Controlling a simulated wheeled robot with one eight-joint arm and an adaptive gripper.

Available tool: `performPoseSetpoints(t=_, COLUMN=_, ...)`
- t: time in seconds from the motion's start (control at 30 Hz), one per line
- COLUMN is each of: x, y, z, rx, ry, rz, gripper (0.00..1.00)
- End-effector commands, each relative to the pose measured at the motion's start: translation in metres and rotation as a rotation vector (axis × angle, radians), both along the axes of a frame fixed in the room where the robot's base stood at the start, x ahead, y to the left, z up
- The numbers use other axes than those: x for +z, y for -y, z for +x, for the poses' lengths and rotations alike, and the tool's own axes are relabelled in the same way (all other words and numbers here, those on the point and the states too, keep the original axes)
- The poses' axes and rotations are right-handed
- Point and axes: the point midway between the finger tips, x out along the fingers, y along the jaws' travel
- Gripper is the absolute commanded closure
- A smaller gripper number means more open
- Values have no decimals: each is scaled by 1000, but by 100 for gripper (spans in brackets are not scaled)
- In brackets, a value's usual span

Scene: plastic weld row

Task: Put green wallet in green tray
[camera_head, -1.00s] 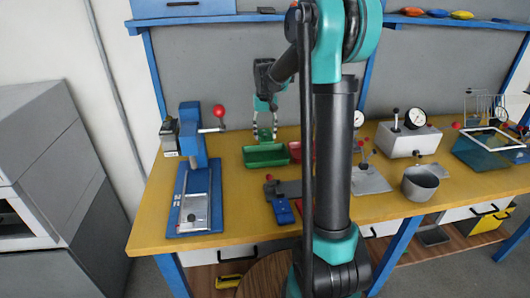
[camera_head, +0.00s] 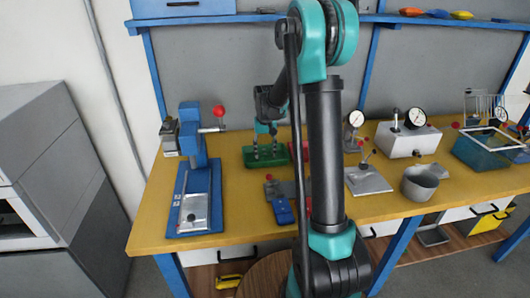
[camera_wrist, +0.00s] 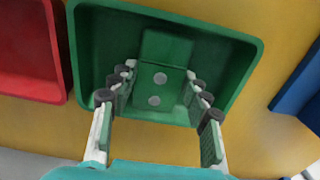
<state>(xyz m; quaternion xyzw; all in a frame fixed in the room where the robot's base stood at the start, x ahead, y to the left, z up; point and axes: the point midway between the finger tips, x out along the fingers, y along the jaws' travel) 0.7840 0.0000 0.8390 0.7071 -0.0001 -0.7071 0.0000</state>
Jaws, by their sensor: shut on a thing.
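The green wallet (camera_wrist: 163,85) shows in the wrist view as a green piece with two pale round studs and a flap-like part beyond them. It lies between the fingers of my gripper (camera_wrist: 160,76), which is shut on it by its sides. The wallet is within the walls of the green tray (camera_wrist: 239,78), close to the tray floor; I cannot tell whether it touches the floor. In the head view my gripper (camera_head: 265,151) reaches down into the green tray (camera_head: 266,163). The wallet cannot be made out clearly there.
A red tray (camera_wrist: 25,50) stands close beside the green tray. A blue press with a red knob (camera_head: 192,165) stands left on the yellow bench (camera_head: 160,225). A blue-and-dark vise-like tool (camera_head: 282,207) is in front of the tray. Gauges and a grey pot (camera_head: 420,184) are at right.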

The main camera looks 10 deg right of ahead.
Motion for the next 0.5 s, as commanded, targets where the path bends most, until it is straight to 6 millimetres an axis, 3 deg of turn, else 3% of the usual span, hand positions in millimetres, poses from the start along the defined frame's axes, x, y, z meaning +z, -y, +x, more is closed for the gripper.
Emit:
performPoseSetpoints(t=0.07, x=-2, y=0, z=0, rx=0, ry=0, rz=0, gripper=86)
performPoseSetpoints(t=0.1, x=-2, y=0, z=0, rx=0, ry=0, rz=0, gripper=50)
performPoseSetpoints(t=0.23, x=-2, y=0, z=0, rx=0, ry=0, rz=0, gripper=34)
performPoseSetpoints(t=0.5, x=-2, y=0, z=0, rx=0, ry=0, rz=0, gripper=32)
